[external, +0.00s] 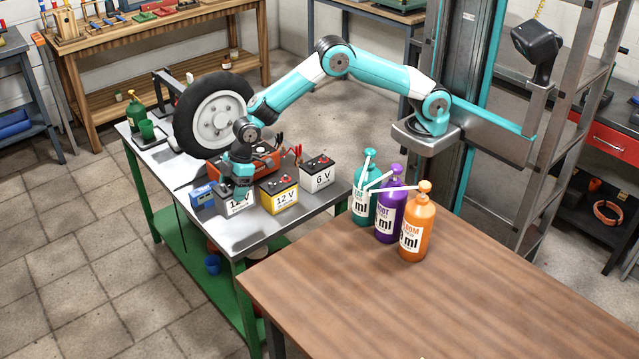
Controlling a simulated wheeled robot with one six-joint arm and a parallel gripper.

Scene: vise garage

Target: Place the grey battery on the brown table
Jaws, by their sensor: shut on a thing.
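The gripper hides the battery's top. I cannot tell if the battery is on the tabletop or slightly raised. The brown table (480,275) is in the foreground at the right, apart from the battery.
A yellow 12 V battery (280,195) stands close to the right of the held one, with a 6 V battery (318,172) beyond. A blue device (202,198) is close at left. A tire (214,117) stands behind. Teal (364,208), purple (390,220) and orange (416,230) bottles occupy the brown table's far-left corner.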

